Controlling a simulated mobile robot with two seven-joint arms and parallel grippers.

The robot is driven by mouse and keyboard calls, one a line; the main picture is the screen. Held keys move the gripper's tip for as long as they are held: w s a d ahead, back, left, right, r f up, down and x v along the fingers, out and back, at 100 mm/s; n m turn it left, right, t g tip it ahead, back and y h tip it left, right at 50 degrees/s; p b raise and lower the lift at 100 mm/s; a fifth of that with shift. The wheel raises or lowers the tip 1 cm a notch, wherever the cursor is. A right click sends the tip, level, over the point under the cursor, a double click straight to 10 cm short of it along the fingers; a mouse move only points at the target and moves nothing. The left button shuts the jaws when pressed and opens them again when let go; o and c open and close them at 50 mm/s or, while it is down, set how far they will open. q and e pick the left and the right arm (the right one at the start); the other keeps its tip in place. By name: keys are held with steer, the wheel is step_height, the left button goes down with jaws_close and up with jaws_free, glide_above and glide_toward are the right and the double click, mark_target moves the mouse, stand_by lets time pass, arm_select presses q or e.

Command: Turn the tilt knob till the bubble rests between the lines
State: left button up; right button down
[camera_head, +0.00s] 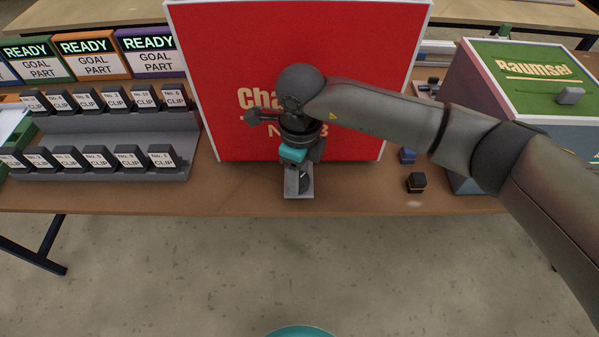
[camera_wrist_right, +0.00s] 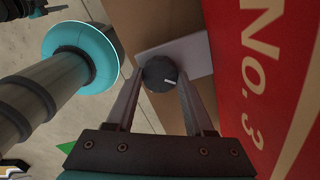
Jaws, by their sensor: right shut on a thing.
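The tilt knob is a dark round knob with a white pointer line, seen in the right wrist view (camera_wrist_right: 160,74). It sits on a light grey plate (camera_wrist_right: 188,55), which also shows in the head view (camera_head: 293,189) at the table's front edge. My right gripper (camera_wrist_right: 160,80) is shut on the knob, with one finger on each side of it. In the head view my right gripper (camera_head: 302,172) points down over the plate and hides much of it. I cannot see a bubble or its lines in either view. My left gripper is not in view.
A big red box (camera_head: 225,60) stands right behind the plate. Stepped racks of black clips (camera_head: 100,135) stand at left, below several READY signs. A small dark block (camera_head: 416,182) lies to the right, near a green-topped box (camera_head: 535,75).

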steer(key=shift+s+d+f, duration=0.1)
steer(key=shift+f, duration=0.1)
steer(key=c, duration=0.6)
jaws_free()
steer(key=shift+c, duration=0.2)
steer(key=o, duration=0.4)
steer(key=shift+r, duration=0.1)
steer(key=shift+c, duration=0.2)
steer(key=shift+r, duration=0.15)
